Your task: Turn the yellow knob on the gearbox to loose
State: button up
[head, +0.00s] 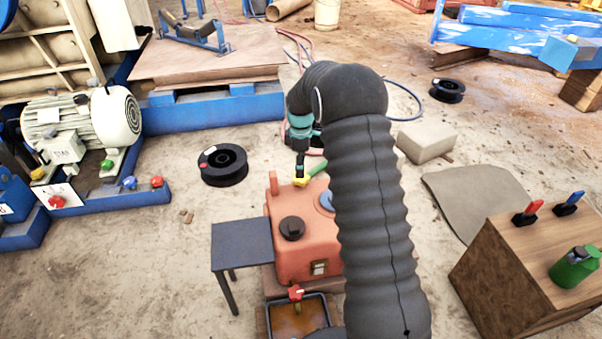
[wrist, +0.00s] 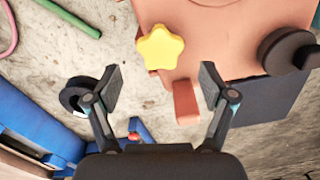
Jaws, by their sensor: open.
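The gearbox (head: 300,258) is an orange-red housing at the lower middle of the head view. Its yellow knob (head: 301,182) sits at its far top edge, partly hidden by my gripper (head: 300,168). In the wrist view the knob is a five-lobed yellow star (wrist: 160,47) on the orange gearbox face (wrist: 215,40). My gripper (wrist: 160,83) is open and empty there, with one finger to each side. The knob shows above the line between the fingertips, not enclosed by them. I cannot tell the exact gap between fingers and knob.
A black cap (head: 292,228) and a green handle (head: 318,169) are on the gearbox. A dark side table (head: 242,243) stands left of it. A wooden box (head: 515,275) stands at right. A motor (head: 80,118) with coloured knobs is at left.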

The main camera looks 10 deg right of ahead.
notch_tip(320, 180, up, 7)
dwell(0.3)
jog(key=shift+f, duration=0.1)
